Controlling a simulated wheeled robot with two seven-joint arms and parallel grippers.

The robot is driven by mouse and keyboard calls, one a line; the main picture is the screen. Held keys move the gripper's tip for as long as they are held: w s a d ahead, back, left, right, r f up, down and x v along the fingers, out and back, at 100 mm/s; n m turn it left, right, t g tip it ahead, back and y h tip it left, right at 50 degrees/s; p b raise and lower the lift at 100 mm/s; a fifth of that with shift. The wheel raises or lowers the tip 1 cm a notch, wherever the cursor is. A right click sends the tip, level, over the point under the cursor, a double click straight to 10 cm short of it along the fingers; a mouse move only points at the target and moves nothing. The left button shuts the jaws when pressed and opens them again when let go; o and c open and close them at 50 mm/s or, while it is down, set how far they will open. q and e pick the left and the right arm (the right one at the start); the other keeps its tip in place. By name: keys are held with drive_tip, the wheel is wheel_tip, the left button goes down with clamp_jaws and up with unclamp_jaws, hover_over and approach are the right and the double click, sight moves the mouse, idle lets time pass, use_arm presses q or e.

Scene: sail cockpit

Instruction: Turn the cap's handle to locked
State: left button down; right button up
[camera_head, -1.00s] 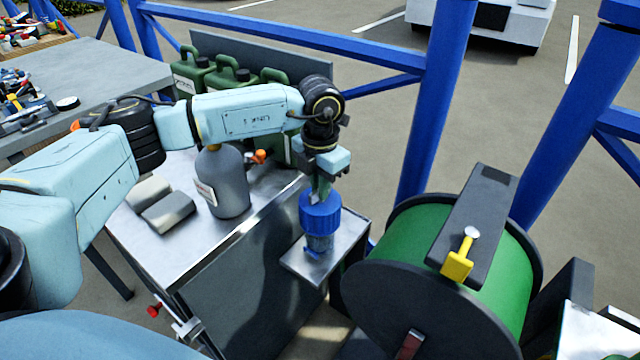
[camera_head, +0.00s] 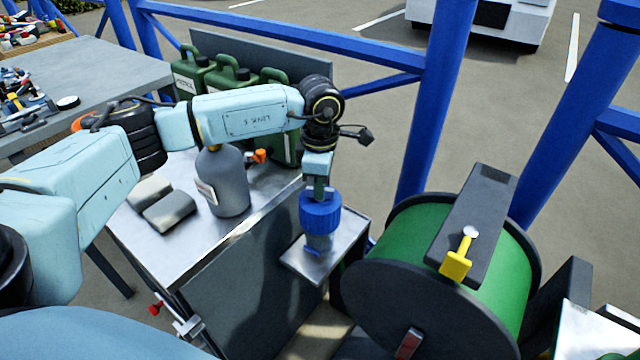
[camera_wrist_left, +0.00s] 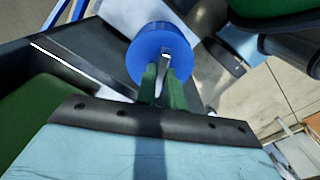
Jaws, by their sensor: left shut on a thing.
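The blue round cap (camera_head: 320,213) sits on top of a grey-blue upright fitting (camera_head: 319,243) on a small metal shelf. My left gripper (camera_head: 319,190) points down onto the cap from above. In the wrist view its two green fingers (camera_wrist_left: 163,78) are shut on the handle, one on each side. The handle is mostly hidden by the fingers in the head view. I cannot read any lock marking. My right gripper is not in view.
A big green hose reel (camera_head: 430,262) with a yellow handle (camera_head: 456,262) stands close right of the shelf. A grey bottle (camera_head: 226,183) and green canisters (camera_head: 233,78) stand left on the metal cabinet. Blue rails (camera_head: 437,90) rise behind.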

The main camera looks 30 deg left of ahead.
use_arm(q)
drive_tip(key=shift+m, duration=2.6)
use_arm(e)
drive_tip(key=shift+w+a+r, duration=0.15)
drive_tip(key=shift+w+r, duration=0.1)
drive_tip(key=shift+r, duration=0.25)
use_arm(q)
drive_tip(key=shift+m, duration=0.3)
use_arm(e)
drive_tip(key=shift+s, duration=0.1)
use_arm(q)
drive_tip(key=c, duration=1.5)
unclamp_jaws()
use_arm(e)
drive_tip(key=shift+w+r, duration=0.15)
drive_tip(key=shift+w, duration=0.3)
